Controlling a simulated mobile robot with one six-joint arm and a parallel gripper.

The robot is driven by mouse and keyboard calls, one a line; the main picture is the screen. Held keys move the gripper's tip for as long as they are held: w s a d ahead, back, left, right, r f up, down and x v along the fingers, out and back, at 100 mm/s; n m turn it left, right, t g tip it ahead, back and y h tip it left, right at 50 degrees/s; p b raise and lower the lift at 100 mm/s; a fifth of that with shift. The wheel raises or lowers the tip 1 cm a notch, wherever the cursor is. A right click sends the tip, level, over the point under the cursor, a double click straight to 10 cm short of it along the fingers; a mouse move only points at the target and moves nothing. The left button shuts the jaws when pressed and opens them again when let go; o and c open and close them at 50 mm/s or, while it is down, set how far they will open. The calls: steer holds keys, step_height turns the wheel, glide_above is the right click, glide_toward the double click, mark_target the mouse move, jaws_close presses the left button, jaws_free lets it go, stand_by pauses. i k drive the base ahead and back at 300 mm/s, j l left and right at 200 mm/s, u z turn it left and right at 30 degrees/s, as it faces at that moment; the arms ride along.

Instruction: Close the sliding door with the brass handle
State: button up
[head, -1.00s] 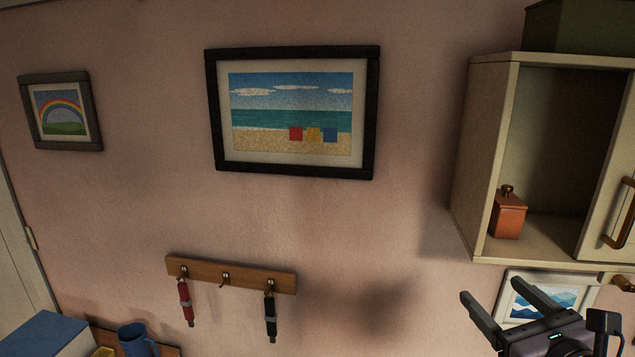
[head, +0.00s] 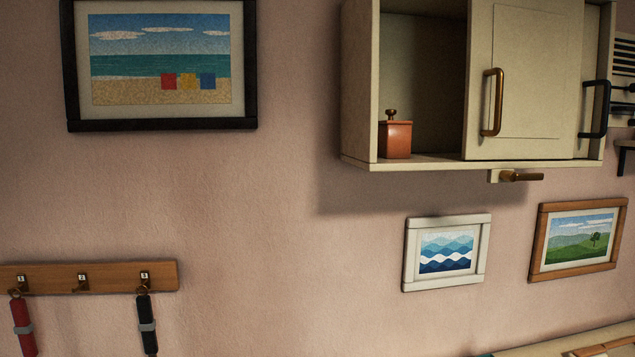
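A cream wall cabinet (head: 358,90) hangs at the upper right of the head view. Its sliding door (head: 538,100) with the upright brass handle (head: 492,102) stands toward the middle and right, so the left part of the cabinet is open. An orange-red box with a knobbed lid (head: 395,138) sits inside that open part. My gripper is not in view now.
A brass lever (head: 520,177) juts out under the cabinet. Below hang a wave picture (head: 446,252) and a hill picture (head: 578,240). A hook rail (head: 110,277) with hanging items is at lower left. A surface edge (head: 570,344) shows at bottom right.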

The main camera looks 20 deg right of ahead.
mark_target(523, 67)
steer(key=z, duration=1.55)
steer(key=i+l, duration=0.2)
steer(key=l, duration=0.1)
